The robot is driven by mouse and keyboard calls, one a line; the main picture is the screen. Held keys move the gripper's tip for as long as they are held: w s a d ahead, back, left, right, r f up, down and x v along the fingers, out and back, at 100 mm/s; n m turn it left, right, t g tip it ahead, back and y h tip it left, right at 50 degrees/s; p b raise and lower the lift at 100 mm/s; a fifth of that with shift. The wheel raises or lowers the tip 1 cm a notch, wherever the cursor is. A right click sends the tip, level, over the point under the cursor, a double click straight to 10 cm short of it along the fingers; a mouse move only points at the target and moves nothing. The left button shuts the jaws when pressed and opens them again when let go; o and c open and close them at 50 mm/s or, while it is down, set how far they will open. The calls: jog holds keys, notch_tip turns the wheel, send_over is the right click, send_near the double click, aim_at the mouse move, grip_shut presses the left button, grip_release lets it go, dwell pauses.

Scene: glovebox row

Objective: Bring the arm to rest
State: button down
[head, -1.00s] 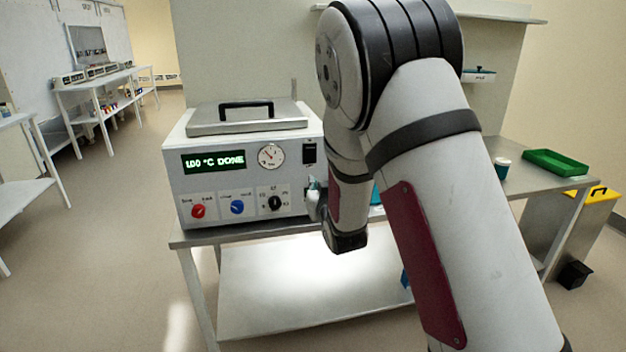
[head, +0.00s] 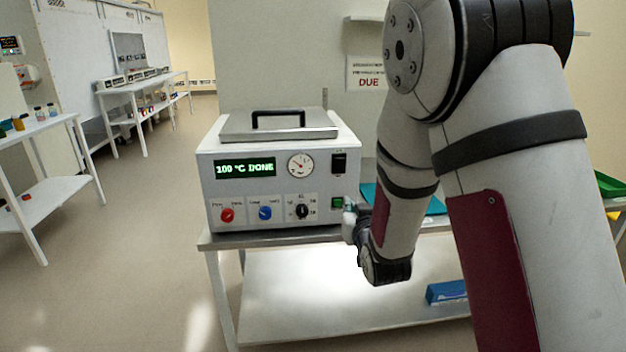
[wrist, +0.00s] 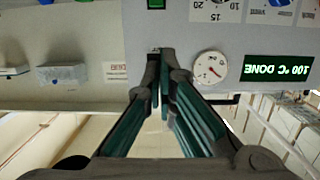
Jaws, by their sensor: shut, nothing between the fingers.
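My arm (head: 520,130) is raised and bent in front of the bench in the head view. My gripper hangs at its end beside the right side of the white heating unit (head: 212,190); its fingers are mostly hidden behind my wrist there. In the wrist view, which is upside down, my gripper (wrist: 160,85) is shut and empty, its green-padded fingers together. The tips point at the unit's front by the black switch, between the green button (wrist: 156,3) and the dial (wrist: 208,68). I cannot tell whether they touch it. The unit's display (head: 245,169) reads "100 °C DONE".
The unit stands on a metal bench (head: 290,238) with a lower shelf (head: 340,310) holding a blue box (head: 446,291). A teal mat (head: 434,207) lies behind my arm. A side table (head: 60,200) stands at left. The floor (head: 150,240) between is clear.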

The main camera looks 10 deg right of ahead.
jog(key=s+d+r+g+p, duration=0.2)
jog(key=s+r+g+p, duration=0.4)
jog(key=s+r, duration=1)
jog(key=s+r+g+p, duration=0.2)
jog(key=s+g, duration=0.1)
jog(key=s, duration=1.1)
jog(key=s+r+g+p, duration=0.1)
jog(key=s+g+p, duration=0.1)
jog(key=s, duration=1.2)
jog(key=shift+s+r+g+p, duration=0.3)
jog(key=shift+s+r+g, duration=0.1)
